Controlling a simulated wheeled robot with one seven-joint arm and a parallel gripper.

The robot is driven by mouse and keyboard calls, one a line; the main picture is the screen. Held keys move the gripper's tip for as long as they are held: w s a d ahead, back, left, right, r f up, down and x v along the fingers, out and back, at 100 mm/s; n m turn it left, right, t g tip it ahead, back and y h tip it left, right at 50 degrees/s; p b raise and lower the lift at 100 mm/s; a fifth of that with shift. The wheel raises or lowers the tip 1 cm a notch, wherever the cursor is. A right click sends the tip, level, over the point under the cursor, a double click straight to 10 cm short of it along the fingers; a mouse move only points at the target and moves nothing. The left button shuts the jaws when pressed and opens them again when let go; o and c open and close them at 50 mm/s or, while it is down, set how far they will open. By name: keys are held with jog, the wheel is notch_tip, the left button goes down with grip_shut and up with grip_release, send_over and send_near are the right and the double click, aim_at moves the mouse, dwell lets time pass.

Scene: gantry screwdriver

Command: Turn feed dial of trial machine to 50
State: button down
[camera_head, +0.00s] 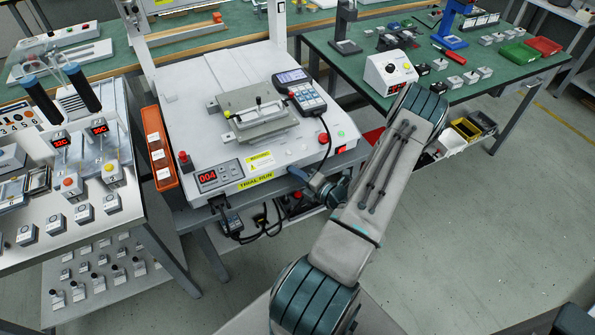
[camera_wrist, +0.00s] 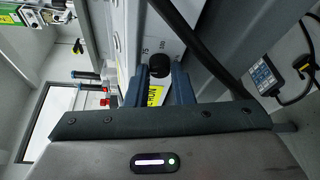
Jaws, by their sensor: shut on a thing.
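The trial machine (camera_head: 185,100) is a white bench unit with a yellow "TRIAL RUN" label (camera_head: 257,181) on its front. A red display (camera_head: 207,177) on it reads 004. My gripper (camera_head: 322,187) is at the machine's front right edge in the head view, partly hidden by my arm. In the wrist view my gripper (camera_wrist: 160,80) has its two blue-grey fingers on either side of a dark round feed dial (camera_wrist: 160,64) and is shut on it. Scale marks show on the white panel beside the dial; its pointer cannot be made out.
A black cable (camera_wrist: 200,45) runs close by the fingers. A handheld pendant (camera_head: 307,98) lies on the machine, and a red button (camera_head: 184,158) stands at its front left. A crowded grey bench (camera_head: 130,215) is at left, a green table (camera_head: 350,65) at right. The right floor is clear.

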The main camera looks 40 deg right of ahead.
jog(key=n, duration=0.2)
jog(key=n+g+h+p, duration=0.1)
jog(key=n, duration=0.1)
jog(key=shift+a+r+g, duration=0.1)
jog(key=shift+r+g, duration=0.05)
jog(key=shift+g, duration=0.15)
jog(key=shift+h, duration=0.3)
jog(key=c, duration=1.3)
grip_release()
jog(key=shift+o, duration=0.2)
jog(key=shift+r, duration=0.1)
